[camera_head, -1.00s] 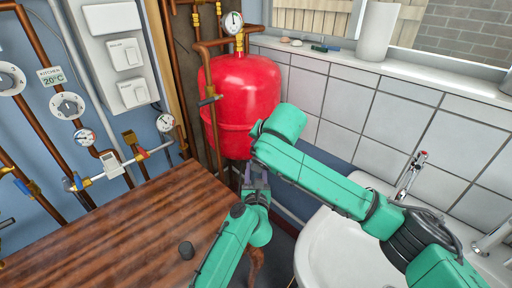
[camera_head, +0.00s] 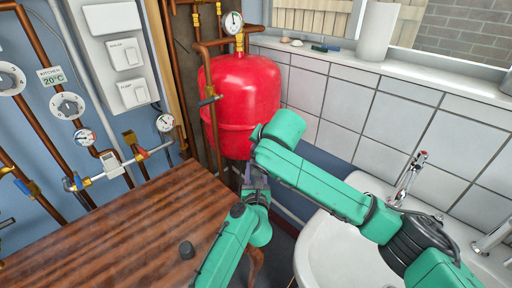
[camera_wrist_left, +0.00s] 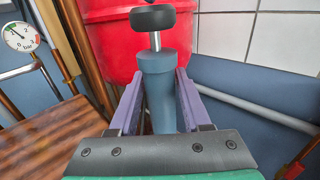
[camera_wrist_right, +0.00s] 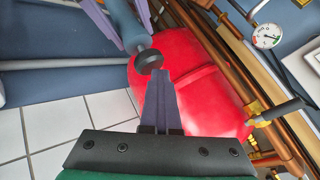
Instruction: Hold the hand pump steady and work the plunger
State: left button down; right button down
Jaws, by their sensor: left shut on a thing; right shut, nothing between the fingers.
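The hand pump (camera_wrist_left: 157,85) has a blue-grey barrel, a thin metal rod and a black round knob (camera_wrist_left: 153,17) on top. My left gripper (camera_wrist_left: 156,88) is shut around the barrel; the rod shows between barrel and knob. In the right wrist view the barrel (camera_wrist_right: 126,24) and knob (camera_wrist_right: 149,60) appear at the top. My right gripper (camera_wrist_right: 159,74) is shut and empty, its tips close to the knob; I cannot tell whether they touch it. In the head view my right gripper (camera_head: 255,180) is small and partly hidden, and the pump is hardly distinguishable.
A red tank (camera_head: 240,100) stands just behind the pump. A white basin (camera_head: 335,255) is at right. Pipes and gauges cover the left wall.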

jog(key=shift+f, duration=0.6)
dwell(0.4)
jog(key=shift+r, duration=2.1)
jog(key=shift+r, duration=2.5)
notch_tip(320, 180, up, 4)
jog(key=shift+f, duration=0.1)
jog(key=shift+f, duration=0.1)
